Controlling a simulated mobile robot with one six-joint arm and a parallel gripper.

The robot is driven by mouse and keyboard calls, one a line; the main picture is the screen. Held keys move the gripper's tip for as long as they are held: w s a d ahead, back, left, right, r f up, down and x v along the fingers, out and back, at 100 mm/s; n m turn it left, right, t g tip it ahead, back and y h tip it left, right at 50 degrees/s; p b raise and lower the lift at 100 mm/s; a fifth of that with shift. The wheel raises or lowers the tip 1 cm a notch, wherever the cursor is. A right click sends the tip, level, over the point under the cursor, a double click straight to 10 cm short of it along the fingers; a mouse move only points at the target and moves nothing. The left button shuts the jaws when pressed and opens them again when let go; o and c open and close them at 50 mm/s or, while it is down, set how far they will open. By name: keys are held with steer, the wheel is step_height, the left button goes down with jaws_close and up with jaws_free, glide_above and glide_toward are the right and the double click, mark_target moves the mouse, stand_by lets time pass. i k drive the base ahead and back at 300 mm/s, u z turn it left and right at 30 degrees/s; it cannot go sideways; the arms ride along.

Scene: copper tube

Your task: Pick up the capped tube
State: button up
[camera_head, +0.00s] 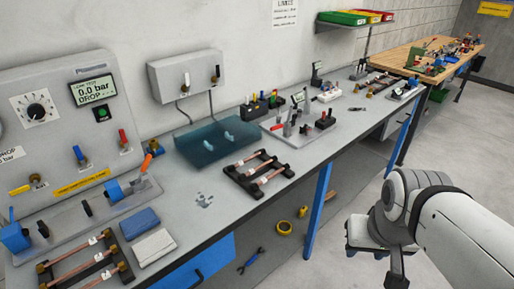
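Several copper tubes with white tags lie on a black rack (238,181) in the middle of the bench; one such copper tube (272,176) lies across its right part. More copper tubes (66,254) with white tags and brass-coloured ends lie on a second black rack (124,268) at the bottom left. I cannot tell which tube is the capped one. My gripper (396,268) is at the lower right, off the bench's front edge and well away from both racks. Its fingers are only partly visible, so its opening is unclear. I see nothing held.
The long grey bench (205,222) carries a gauge panel (62,118) at left, a blue translucent tank (215,143) behind the middle rack, and blue and white cloths (154,246). Small fixtures stand further right. Blue bench legs (320,195) border open floor around my arm.

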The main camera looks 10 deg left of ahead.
mark_target(243, 177)
steer(key=z, duration=0.05)
steer(key=i, duration=1)
steer(key=u, duration=0.05)
